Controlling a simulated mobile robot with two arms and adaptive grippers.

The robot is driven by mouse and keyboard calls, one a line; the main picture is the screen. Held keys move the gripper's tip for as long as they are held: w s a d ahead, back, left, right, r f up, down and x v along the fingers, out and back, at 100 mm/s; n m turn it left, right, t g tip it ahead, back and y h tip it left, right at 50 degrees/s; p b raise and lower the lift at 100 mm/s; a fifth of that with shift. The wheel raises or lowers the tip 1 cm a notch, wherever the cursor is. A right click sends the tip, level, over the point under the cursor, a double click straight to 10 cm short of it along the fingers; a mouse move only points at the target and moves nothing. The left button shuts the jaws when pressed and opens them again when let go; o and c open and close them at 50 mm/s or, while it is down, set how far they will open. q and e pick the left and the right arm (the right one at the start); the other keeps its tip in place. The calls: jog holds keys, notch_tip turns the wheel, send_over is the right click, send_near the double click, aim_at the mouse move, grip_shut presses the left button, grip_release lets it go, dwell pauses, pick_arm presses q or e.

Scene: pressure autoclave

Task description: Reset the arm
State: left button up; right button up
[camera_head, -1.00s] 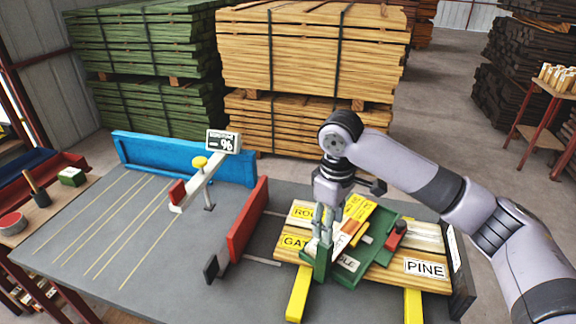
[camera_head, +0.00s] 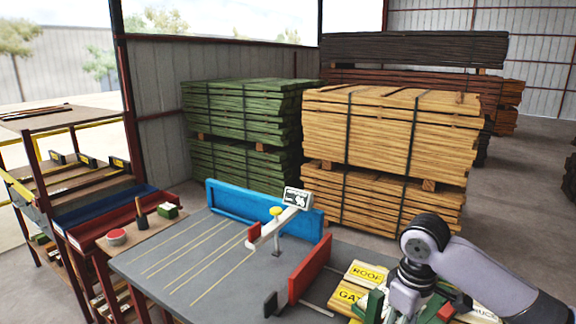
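My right arm (camera_head: 480,275) comes in from the right over the grey table (camera_head: 190,275). My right gripper (camera_head: 402,302) points down beside yellow boards (camera_head: 366,273) labelled "ROOF" and "GA…". Its fingertips are cut off by the bottom edge, so I cannot tell whether it is open or shut. A green piece (camera_head: 374,305) stands just left of the gripper; whether they touch is unclear. A pale swing-arm-like device (camera_head: 278,228) with a small display (camera_head: 297,197) and a yellow knob stands on the table near the blue fence (camera_head: 240,203). My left gripper is not in view.
A red upright plate (camera_head: 309,268) stands between the boards and the open left part of the table. A side bench (camera_head: 150,222) with a red tin and a green box adjoins on the left. Green (camera_head: 240,115) and yellow (camera_head: 390,135) timber stacks stand behind.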

jog(key=s+a+f+t+y, duration=0.2)
jog(key=s+a+f+y, duration=0.1)
jog(key=s+a+f, duration=1.05)
jog(key=s+d+f+m+t+h, duration=0.1)
jog(key=s+d+f+m+h, duration=0.3)
jog(key=s+d, duration=0.75)
notch_tip(320, 180, down, 28)
jog(key=s+r+m+g+y, duration=0.1)
jog(key=s+d+f+g, duration=0.1)
jog(key=s+d+f, duration=0.1)
jog(key=s+f, duration=1.3)
jog(key=shift+s+d+f, duration=0.35)
jog(key=shift+s+f, duration=0.05)
jog(key=shift+f, duration=0.3)
